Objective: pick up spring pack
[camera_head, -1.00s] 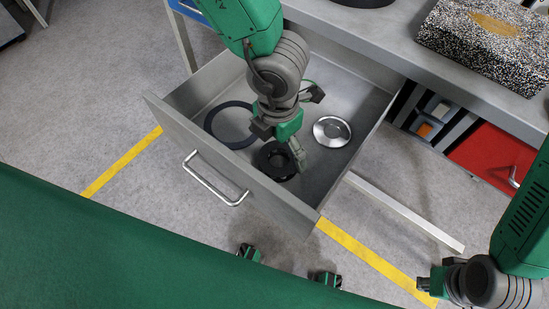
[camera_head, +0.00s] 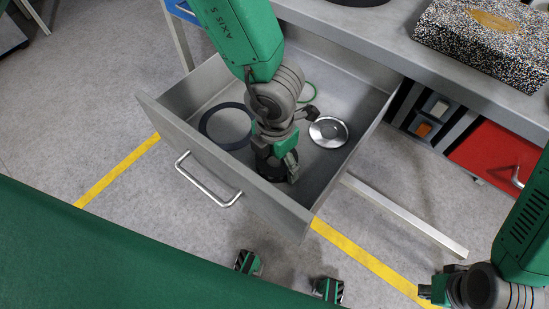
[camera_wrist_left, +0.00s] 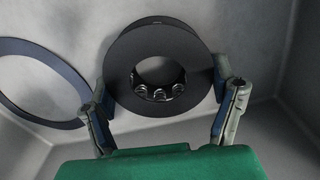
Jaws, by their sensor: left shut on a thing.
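The spring pack (camera_wrist_left: 124,72) is a thick black ring with several small metal coils showing in its central hole. It lies in the open grey drawer; in the head view only part of it (camera_head: 273,174) shows beneath my gripper. My left gripper (camera_head: 279,169) reaches down into the drawer. In the left wrist view its two fingers (camera_wrist_left: 164,88) are shut on opposite sides of the pack's rim. My right gripper (camera_head: 436,284) is at the lower right, away from the drawer; its finger opening is unclear.
The drawer (camera_head: 243,184) also holds a thin dark ring (camera_head: 205,134), a silver disc (camera_head: 329,132) and a green ring (camera_head: 313,88). Drawer walls surround my left gripper. The grey tabletop (camera_head: 385,38) overhangs the back, with a speckled box (camera_head: 480,50) on it.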

